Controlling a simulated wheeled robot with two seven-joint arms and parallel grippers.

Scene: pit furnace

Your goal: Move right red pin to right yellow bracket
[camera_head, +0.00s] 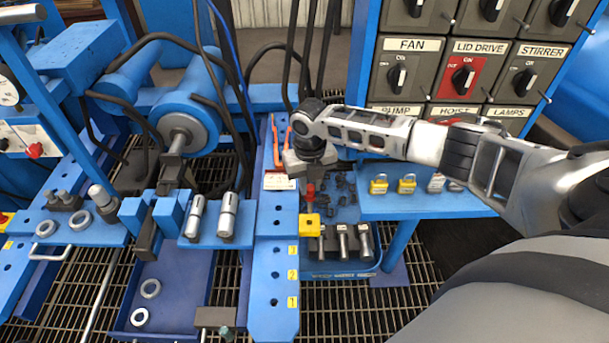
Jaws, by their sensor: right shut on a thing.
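My right gripper (309,170) reaches in from the right and points down over the blue work area. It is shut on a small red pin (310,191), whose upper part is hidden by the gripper. The yellow bracket (309,227) is directly below the pin, beside the right edge of the blue beam (284,321). The pin's lower end appears just above or at the bracket's back edge; I cannot tell whether they touch. My left gripper is not in view.
A blue tray (340,271) holds several metal cylinders and dark small parts. Yellow padlocks (407,184) stand on a blue shelf (430,206) at right. An orange-red tool (281,150) lies left of the gripper. A switch panel (463,78) rises behind my right arm.

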